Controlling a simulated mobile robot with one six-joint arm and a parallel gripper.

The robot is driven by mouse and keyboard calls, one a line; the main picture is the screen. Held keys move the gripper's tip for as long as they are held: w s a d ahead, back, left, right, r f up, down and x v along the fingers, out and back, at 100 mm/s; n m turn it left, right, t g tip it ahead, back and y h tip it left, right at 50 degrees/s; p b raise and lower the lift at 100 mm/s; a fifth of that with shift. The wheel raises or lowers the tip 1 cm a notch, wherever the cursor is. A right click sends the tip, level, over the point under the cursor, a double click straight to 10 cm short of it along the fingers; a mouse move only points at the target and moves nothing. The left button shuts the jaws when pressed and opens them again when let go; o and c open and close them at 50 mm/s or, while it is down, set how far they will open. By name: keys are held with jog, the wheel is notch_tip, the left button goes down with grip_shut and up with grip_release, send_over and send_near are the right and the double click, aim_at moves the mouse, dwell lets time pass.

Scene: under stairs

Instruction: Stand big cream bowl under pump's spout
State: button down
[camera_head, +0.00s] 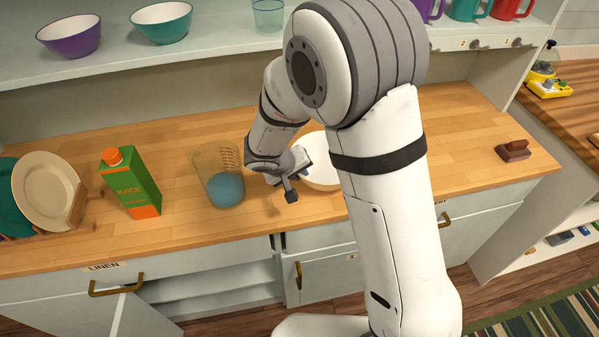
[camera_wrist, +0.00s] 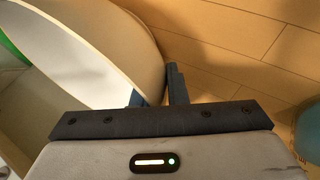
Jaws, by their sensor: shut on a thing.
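The big cream bowl (camera_head: 322,174) is at the wooden countertop in the middle of the head view, partly hidden behind my arm. My gripper (camera_head: 291,184) is at its left side. In the wrist view the jaws (camera_wrist: 158,88) are shut on the wall of the bowl (camera_wrist: 140,32), whose pale inside shows at the left. The bowl looks roughly upright; I cannot tell whether it touches the counter. I cannot make out a pump or spout in either view.
Further left are a juice carton (camera_head: 131,184) and a plate rack (camera_head: 77,207). A brown block (camera_head: 513,151) lies at right. Counter between my arm and the block looks clear. A door (camera_head: 128,318) stands open below.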

jog(key=shift+f, duration=0.35)
jog(key=shift+f+b, duration=0.2)
jog(key=shift+b, duration=0.1)
jog(key=c, duration=1.4)
grip_release()
jog(key=shift+c, duration=0.2)
jog(key=shift+r, duration=0.1)
